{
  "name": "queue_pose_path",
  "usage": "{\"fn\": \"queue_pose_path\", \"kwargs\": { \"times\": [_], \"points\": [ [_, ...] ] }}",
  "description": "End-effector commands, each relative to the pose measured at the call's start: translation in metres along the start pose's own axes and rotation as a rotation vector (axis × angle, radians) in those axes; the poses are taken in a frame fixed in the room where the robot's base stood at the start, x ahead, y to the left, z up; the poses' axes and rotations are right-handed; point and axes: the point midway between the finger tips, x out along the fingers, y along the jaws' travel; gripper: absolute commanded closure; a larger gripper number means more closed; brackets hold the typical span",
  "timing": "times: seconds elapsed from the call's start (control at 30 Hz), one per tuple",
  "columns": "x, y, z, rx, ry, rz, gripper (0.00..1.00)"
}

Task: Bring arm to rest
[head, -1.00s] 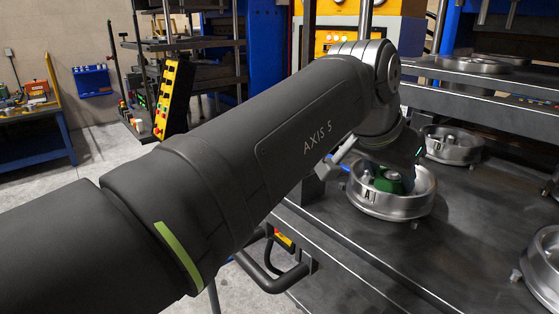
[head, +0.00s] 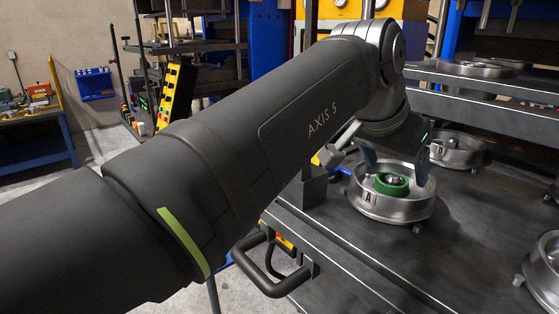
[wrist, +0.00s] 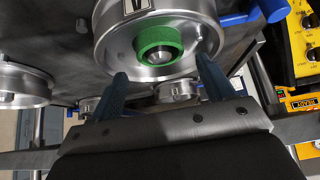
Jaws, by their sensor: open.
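My gripper (head: 396,170) is above the round metal mould marked A (head: 408,208) on the dark press table. A green rubber ring (head: 391,187) sits around the centre post of that mould. In the wrist view my gripper (wrist: 160,88) shows two blue fingers spread wide with nothing between them. The green ring also shows in the wrist view (wrist: 155,38), beyond the fingertips and apart from them. In the head view my wrist hides part of the far side of the mould.
Another metal mould (head: 457,150) stands behind mould A, and one more (head: 543,262) is at the right edge. A metal shelf (head: 480,80) lies above the back of the table. A dark handle bar (head: 270,272) sticks out at the front.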

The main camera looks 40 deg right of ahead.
Motion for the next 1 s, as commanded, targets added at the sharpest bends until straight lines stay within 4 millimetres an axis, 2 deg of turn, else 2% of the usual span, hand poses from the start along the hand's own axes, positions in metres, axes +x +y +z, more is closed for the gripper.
{"fn": "queue_pose_path", "kwargs": {
  "times": [0.8,1.0],
  "points": [
    [-0.033,0.0,-0.023,0.001,0.001,0.0,0.25],
    [-0.036,0.0,-0.025,0.0,0.0,0.0,0.25]
  ]
}}
